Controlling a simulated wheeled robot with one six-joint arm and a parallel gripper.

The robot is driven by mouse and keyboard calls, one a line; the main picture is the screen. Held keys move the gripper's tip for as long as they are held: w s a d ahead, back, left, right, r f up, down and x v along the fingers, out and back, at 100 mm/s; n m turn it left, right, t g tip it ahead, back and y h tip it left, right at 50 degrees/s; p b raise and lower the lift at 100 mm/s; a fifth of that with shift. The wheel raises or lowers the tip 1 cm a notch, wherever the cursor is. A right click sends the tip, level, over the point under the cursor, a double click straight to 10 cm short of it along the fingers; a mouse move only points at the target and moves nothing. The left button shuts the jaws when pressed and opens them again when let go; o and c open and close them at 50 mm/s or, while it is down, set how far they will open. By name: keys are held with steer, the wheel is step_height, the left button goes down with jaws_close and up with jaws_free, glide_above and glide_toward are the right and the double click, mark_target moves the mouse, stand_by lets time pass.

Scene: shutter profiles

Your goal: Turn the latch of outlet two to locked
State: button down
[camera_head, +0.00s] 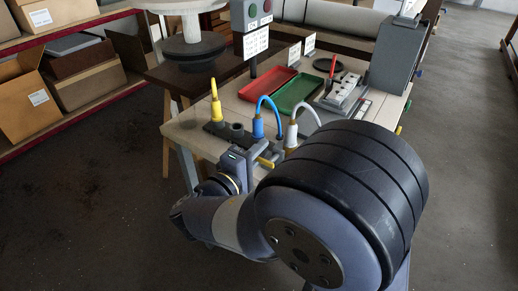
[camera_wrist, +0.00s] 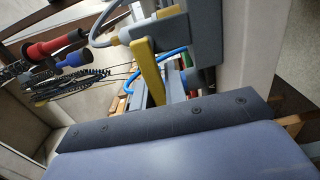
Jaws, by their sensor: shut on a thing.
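A dark outlet block (camera_head: 222,134) sits along the near edge of the bench, with a yellow connector (camera_head: 215,108), a blue hose connector (camera_head: 258,128) and a white hose connector (camera_head: 291,138) standing on it. An open round socket (camera_head: 237,127) shows beside the blue one. A yellow latch lever (camera_head: 265,162) sticks out at the block's near side; it also shows in the wrist view (camera_wrist: 150,68). My gripper (camera_head: 249,157) is at this lever and shut on it; the fingertips are partly hidden. Outlet numbers and locked marks are not readable.
A red tray (camera_head: 268,84) and a green tray (camera_head: 297,92) lie on the bench behind the hoses. A signal post (camera_head: 251,40) stands behind the outlets. In the wrist view, red (camera_wrist: 55,45) and blue (camera_wrist: 70,62) handles with coiled cords hang at left.

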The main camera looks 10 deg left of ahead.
steer(key=c, duration=1.4)
jaws_free()
steer(key=shift+c, duration=0.2)
steer(key=v, duration=1)
steer(key=shift+s+a, duration=0.15)
steer(key=shift+s, duration=0.25)
steer(key=x, duration=1.1)
steer(key=shift+s+a, duration=0.1)
